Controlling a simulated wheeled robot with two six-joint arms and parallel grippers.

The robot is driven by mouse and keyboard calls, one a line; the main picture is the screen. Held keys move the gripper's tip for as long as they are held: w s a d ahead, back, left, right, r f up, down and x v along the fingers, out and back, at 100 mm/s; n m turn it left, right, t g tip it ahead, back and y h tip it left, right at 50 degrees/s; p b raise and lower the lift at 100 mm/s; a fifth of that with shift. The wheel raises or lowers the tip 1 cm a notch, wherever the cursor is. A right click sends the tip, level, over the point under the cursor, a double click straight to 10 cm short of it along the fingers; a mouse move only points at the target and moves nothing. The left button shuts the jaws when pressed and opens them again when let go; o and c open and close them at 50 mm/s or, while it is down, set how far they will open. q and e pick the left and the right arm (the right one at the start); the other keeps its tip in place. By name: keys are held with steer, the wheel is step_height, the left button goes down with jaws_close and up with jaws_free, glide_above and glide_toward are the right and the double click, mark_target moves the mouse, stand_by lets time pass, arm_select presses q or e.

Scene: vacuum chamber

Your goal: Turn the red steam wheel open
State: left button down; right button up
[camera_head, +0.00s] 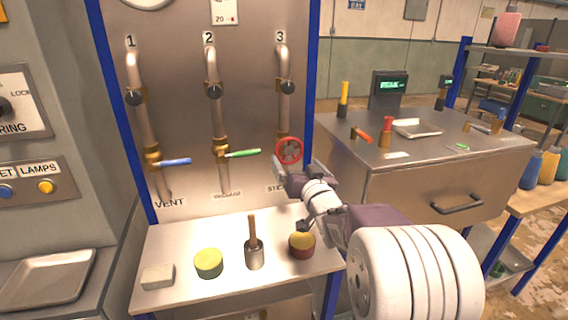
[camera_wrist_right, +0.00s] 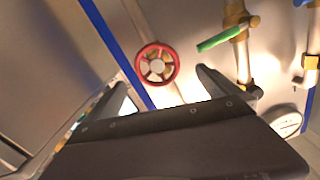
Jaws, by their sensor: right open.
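The red steam wheel (camera_head: 289,151) is a small spoked handwheel on the third pipe of the steel panel. It also shows in the right wrist view (camera_wrist_right: 156,64), whole and unobstructed, just beyond the fingertips. My right gripper (camera_head: 291,173) is just below and in front of the wheel in the head view. In the right wrist view its two fingers (camera_wrist_right: 160,82) are spread wide with nothing between them, and neither appears to be on the rim. My left gripper is in neither view.
A blue lever (camera_head: 174,162) and a green lever (camera_head: 243,154) stick out from the pipes left of the wheel. The shelf (camera_head: 182,237) below holds several small items, including a red and yellow pot (camera_head: 302,244). A steel bench (camera_head: 450,163) stands at right.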

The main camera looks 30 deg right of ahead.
mark_target(290, 150)
steer(key=shift+w+d+r, duration=0.1)
steer(key=shift+w+d, duration=0.3)
steer(key=shift+w, duration=0.15)
steer(key=shift+w+d+r, duration=0.1)
steer(key=shift+w+d, duration=0.25)
steer(key=shift+w, duration=0.2)
steer(key=x, duration=0.4)
steer(key=p+x, duration=0.1)
steer(key=x, duration=0.1)
steer(key=shift+a+f, duration=0.15)
steer(key=shift+a, duration=0.15)
steer(key=shift+w+d, duration=0.1)
steer(key=shift+d, duration=0.05)
steer(key=c, duration=1.3)
